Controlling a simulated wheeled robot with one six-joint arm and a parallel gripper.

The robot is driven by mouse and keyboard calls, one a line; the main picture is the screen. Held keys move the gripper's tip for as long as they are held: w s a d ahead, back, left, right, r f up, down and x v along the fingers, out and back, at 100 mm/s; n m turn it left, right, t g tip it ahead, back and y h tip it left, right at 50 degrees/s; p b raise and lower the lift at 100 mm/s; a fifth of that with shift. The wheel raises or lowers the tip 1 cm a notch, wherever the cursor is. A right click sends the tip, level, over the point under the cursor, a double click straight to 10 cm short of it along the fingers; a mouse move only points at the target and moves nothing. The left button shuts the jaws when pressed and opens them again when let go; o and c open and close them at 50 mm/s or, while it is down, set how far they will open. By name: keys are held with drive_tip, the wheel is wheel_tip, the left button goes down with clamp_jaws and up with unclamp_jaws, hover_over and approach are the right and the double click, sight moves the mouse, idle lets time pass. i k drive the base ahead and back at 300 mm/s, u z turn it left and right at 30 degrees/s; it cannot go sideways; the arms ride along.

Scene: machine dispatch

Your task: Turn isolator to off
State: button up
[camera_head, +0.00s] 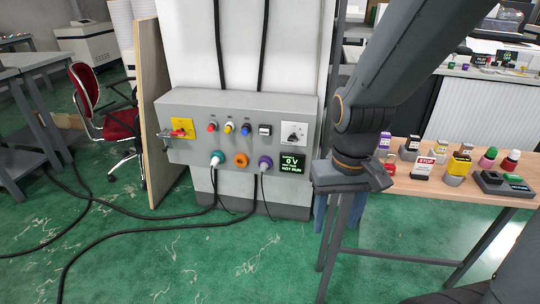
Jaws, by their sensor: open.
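The isolator (182,129) is a red rotary handle on a yellow plate at the left of the grey control box (240,112). The handle looks roughly level, but its exact position is too small to read. My gripper (350,180) is at the end of my arm, well to the right of the isolator, by the left end of the wooden table. It appears empty; its fingers are hard to make out. The box display (290,164) reads 0 V and NOT RUN.
The box also carries red, yellow and blue buttons, a black selector (293,136) and plugs with cables. A metal bracket (166,140) sits left of the isolator. The wooden table (432,187) holds several tags and bottles. Black cables (110,228) cross the green floor.

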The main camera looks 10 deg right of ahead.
sight(179, 133)
drive_tip(key=u, duration=0.5)
drive_tip(key=k, duration=0.6)
drive_tip(key=u, duration=0.9)
drive_tip(key=i, duration=1.2)
drive_tip(key=z, duration=0.9)
drive_tip(key=i, duration=0.35)
drive_tip(key=z, duration=0.45)
